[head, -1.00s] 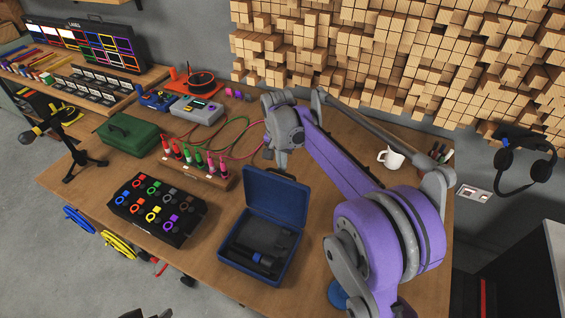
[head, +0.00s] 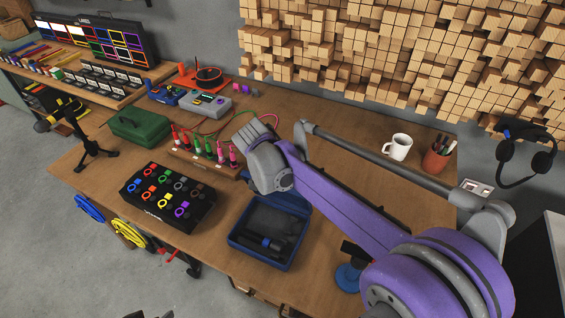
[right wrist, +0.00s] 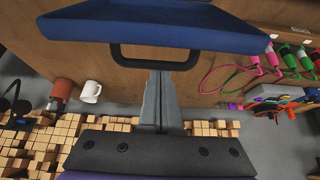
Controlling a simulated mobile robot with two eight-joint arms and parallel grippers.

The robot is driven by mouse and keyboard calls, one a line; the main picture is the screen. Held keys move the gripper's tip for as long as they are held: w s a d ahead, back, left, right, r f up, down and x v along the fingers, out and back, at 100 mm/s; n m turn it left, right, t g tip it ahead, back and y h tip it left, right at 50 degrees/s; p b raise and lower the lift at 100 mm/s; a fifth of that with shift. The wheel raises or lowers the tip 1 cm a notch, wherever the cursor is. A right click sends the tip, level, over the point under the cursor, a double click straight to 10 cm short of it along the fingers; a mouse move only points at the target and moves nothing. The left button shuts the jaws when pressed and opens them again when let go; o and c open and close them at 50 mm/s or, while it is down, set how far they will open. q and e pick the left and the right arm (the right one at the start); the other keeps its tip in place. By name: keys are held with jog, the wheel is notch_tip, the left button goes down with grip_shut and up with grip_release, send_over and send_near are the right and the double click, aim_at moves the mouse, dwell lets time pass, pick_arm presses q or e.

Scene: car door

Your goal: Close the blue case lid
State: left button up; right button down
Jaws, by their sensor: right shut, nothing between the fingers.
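The blue case (head: 262,262) sits on the wooden table, with a dark interior holding a black and blue tool. Its blue lid (head: 288,197) is up at the back edge, partly hidden by my right arm; its exact angle is hard to tell. In the right wrist view the lid (right wrist: 160,30) spans the top, with its dark handle (right wrist: 155,62) below. My right gripper (right wrist: 157,78) is shut and empty, its tips close to the handle; touch cannot be told. In the head view its fingers are hidden behind the wrist.
A tray of coloured rings (head: 168,197) stands left of the case, with a green box (head: 140,128) and coloured-handled probes (head: 205,148) behind. A white mug (head: 398,147) and pen cup (head: 437,157) stand at the back right. Open table lies in front of the wood-block wall.

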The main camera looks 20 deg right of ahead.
pick_arm(q)
notch_tip(320, 180, down, 17)
jog(key=s+b, duration=0.2)
jog(key=b, duration=1.2)
jog(key=shift+r+g+b, duration=0.2)
jog(key=shift+g+b, duration=0.1)
pick_arm(e)
jog(key=shift+s+a+f+t+h, duration=1.15)
jog(key=shift+s+a+f+h, duration=0.2)
jog(key=shift+s+a+f, duration=0.75)
jog(key=shift+s+a+f+t+h, duration=1.25)
jog(key=shift+s+a+f, duration=0.6)
jog(key=shift+a+f, duration=0.45)
jog(key=shift+s+a+f+t+h, duration=1.1)
jog(key=shift+s+a+f+h, duration=0.3)
jog(key=shift+s+a+f, duration=0.7)
jog(key=shift+w+a+f, duration=0.1)
jog(key=shift+w+f, duration=0.05)
jog(key=shift+f, duration=0.05)
